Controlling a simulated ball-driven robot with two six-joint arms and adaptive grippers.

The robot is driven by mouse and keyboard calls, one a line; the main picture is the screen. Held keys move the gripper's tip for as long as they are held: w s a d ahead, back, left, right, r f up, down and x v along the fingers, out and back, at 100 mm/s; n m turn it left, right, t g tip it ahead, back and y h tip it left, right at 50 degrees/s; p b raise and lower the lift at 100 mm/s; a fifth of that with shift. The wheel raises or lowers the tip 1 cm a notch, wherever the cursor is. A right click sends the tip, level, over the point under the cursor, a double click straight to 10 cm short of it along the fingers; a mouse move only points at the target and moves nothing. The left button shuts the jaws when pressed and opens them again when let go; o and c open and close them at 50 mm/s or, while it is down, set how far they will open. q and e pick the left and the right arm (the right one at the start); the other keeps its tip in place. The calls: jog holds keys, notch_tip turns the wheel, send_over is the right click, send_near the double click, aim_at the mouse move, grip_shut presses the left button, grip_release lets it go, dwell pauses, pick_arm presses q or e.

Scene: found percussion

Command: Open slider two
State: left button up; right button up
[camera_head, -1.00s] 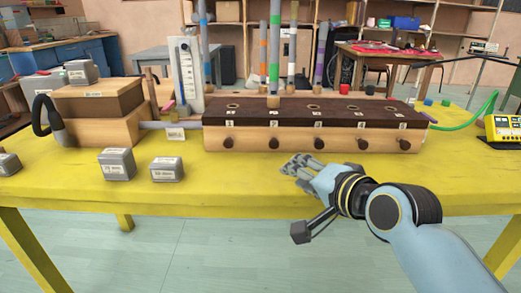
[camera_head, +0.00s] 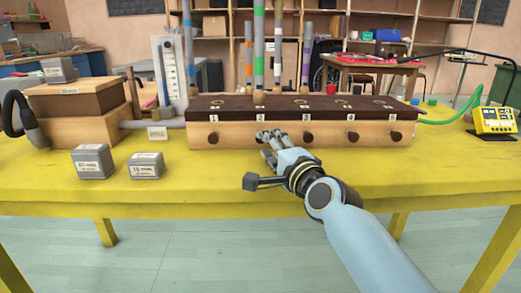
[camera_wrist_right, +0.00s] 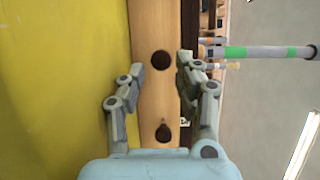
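The long wooden box (camera_head: 331,131) with a dark top stands on the yellow table, with numbered labels above a row of dark round knobs. In the head view my right gripper (camera_head: 270,139) is in front of the knob under label 2 and hides most of it. In the right wrist view the right gripper (camera_wrist_right: 160,72) is open, fingers apart, with slider two's knob (camera_wrist_right: 161,60) between the fingertips. Another knob (camera_wrist_right: 163,132) shows nearer the palm. I cannot tell whether the fingers touch the box. My left gripper is not in view.
Several striped pipes stand over the box, the green-banded pipe (camera_head: 259,55) by label 2. Grey weights (camera_head: 92,161) lie on the table at left, near the stacked wooden boxes (camera_head: 75,102). A yellow device (camera_head: 495,121) stands at right. The table front is clear.

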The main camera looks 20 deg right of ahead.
jog(key=shift+w+a, duration=0.2)
jog(key=shift+w, duration=2.15)
jog(key=shift+c, duration=0.4)
